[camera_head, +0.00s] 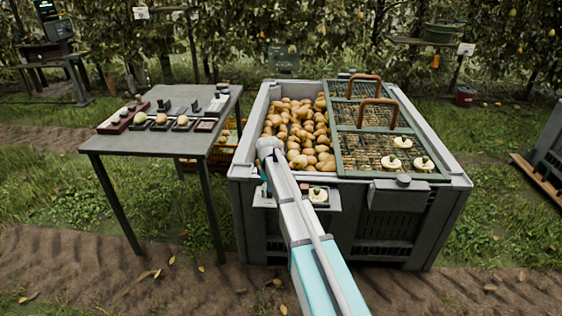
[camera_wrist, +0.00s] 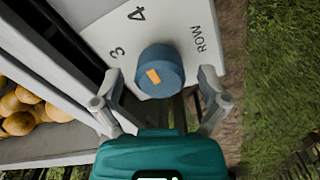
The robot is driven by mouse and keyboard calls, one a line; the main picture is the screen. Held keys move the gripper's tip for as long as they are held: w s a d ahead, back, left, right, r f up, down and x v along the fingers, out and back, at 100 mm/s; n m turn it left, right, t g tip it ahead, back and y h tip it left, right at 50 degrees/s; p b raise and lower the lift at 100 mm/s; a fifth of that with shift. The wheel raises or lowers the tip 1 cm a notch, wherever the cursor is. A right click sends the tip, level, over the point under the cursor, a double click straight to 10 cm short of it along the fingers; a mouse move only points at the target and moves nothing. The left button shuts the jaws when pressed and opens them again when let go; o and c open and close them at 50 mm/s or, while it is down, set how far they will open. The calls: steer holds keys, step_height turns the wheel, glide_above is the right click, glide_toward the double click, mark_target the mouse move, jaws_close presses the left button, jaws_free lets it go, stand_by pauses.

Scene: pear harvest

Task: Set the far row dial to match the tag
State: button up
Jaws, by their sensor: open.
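In the wrist view a round blue dial (camera_wrist: 170,60) with an orange mark sits on a white plate (camera_wrist: 90,18). The plate carries "3", "4" and "ROW"; other markings are hidden or out of view. The orange mark is on the lower left of the dial's face; I cannot tell which number it points to. My gripper (camera_wrist: 161,101) is open, its two fingers apart on either side below the dial, not visibly touching it. In the head view my arm hides the dial and fingertips at the bin's front. White tags (camera_head: 141,12) (camera_head: 466,48) hang behind, too small to read.
A grey bin (camera_head: 245,130) holds many pears (camera_head: 297,125) and a green grated lid (camera_head: 380,115) with two brown handles and several pale round pieces. A grey table (camera_head: 150,140) with trays stands left. A small red bucket (camera_head: 465,96) stands on the grass at back right.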

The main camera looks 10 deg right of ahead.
mark_target(269, 188)
steer(key=shift+r+p, duration=0.35)
steer(key=shift+p, duration=0.05)
step_height(269, 188, up, 13)
steer(key=p, duration=1.3)
steer(key=s+r+m+p, duration=0.3)
steer(key=s+r+p, duration=0.2)
steer(key=s, duration=0.4)
steer(key=s+r+m+p, duration=0.3)
steer(key=s+r+p, duration=0.3)
steer(key=s, duration=0.3)
steer(key=shift+s+r, duration=0.2)
steer(key=shift+r, duration=0.05)
steer(key=shift+d, duration=0.1)
steer(key=s+r+m+p, duration=0.3)
steer(key=s+r+p, duration=0.3)
steer(key=s, duration=0.4)
steer(key=shift+s+r+m+p, duration=0.25)
steer(key=shift+s+m+p, duration=0.05)
steer(key=shift+m+p, duration=0.15)
